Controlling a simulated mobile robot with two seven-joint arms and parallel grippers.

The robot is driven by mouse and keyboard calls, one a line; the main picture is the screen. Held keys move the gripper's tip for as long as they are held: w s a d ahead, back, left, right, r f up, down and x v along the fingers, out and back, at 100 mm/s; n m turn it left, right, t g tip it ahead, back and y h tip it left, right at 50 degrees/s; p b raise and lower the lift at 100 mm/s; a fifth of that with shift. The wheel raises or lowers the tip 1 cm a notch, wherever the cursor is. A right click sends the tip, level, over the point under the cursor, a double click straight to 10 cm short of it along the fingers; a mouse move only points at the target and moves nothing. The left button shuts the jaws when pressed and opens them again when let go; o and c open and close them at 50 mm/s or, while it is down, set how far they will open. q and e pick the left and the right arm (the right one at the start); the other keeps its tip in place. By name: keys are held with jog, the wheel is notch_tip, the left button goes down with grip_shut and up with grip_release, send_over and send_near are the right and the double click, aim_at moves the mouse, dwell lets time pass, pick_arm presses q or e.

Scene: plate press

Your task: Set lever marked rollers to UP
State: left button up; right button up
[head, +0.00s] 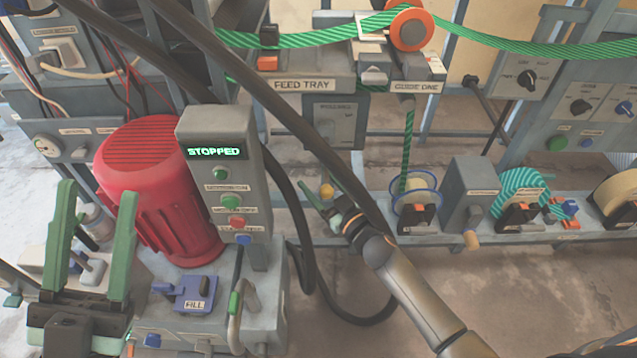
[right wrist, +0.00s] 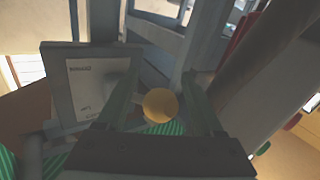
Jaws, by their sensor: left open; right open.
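A lever with a round yellow knob (right wrist: 160,105) shows in the right wrist view, beside a grey plate (right wrist: 62,95) with a white label that is too small to read surely. In the head view the yellow knob (head: 327,190) sits below a grey panel (head: 336,125) with a blurred label. My right gripper (head: 317,184) is open, with one finger on each side of the knob; it also shows in the right wrist view (right wrist: 160,78). I cannot tell whether a finger touches the knob. My left gripper (head: 98,190) is open and empty at the left.
A red motor (head: 150,165) and a control box (head: 208,130) reading STOPPED stand between my grippers. A blue-rimmed spool (head: 415,200) stands right of my right gripper. Green webbing (head: 520,47) runs across the top.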

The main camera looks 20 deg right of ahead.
grip_shut()
dwell(0.5)
jog(key=shift+a, duration=0.1)
dwell(0.8)
